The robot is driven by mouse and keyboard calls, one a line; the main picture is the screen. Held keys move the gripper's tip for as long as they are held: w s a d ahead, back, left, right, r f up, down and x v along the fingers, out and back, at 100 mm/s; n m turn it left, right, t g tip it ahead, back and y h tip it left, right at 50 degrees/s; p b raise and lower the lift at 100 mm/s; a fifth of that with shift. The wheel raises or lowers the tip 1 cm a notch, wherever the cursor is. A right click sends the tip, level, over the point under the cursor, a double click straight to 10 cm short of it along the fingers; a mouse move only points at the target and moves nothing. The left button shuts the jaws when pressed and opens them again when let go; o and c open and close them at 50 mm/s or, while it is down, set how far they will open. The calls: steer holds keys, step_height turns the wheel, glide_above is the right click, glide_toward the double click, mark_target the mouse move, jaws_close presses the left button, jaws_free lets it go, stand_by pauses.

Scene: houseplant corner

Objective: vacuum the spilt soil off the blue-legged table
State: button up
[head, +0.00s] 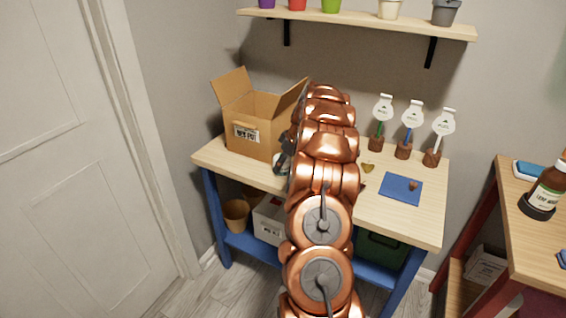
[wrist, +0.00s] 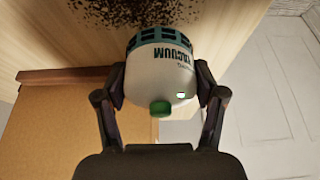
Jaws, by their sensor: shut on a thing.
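My gripper (wrist: 161,84) is shut on a small white and teal vacuum (wrist: 160,65) with a green button, its two fingers on either side of the body. In the head view my gripper (head: 284,152) is mostly hidden by my copper arm, and only a bit of the vacuum (head: 280,166) shows beside the box. Dark spilt soil (wrist: 135,12) lies on the wooden tabletop in the wrist view, right by the vacuum's teal end; I cannot tell whether they touch. In the head view the soil is hidden behind my arm. The blue-legged table (head: 405,218) stands ahead.
An open cardboard box (head: 250,128) stands at the table's back left. Three small pots with white labels (head: 403,150) stand at the back right, near a blue mat (head: 400,188). A wall shelf (head: 360,22) hangs above. Another table (head: 535,220) with a brown bottle (head: 546,188) is at right.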

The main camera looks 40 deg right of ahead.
steer(key=shift+s+d+f+b, duration=0.1)
steer(key=shift+s+d+b, duration=0.1)
steer(key=shift+s+b, duration=0.4)
steer(key=shift+s+d+f+b, duration=0.1)
steer(key=shift+s+d+b, duration=0.05)
steer(key=shift+s+b, duration=0.45)
steer(key=shift+s+d+r+b, duration=0.2)
steer(key=shift+s+b, duration=0.1)
steer(key=shift+s, duration=0.4)
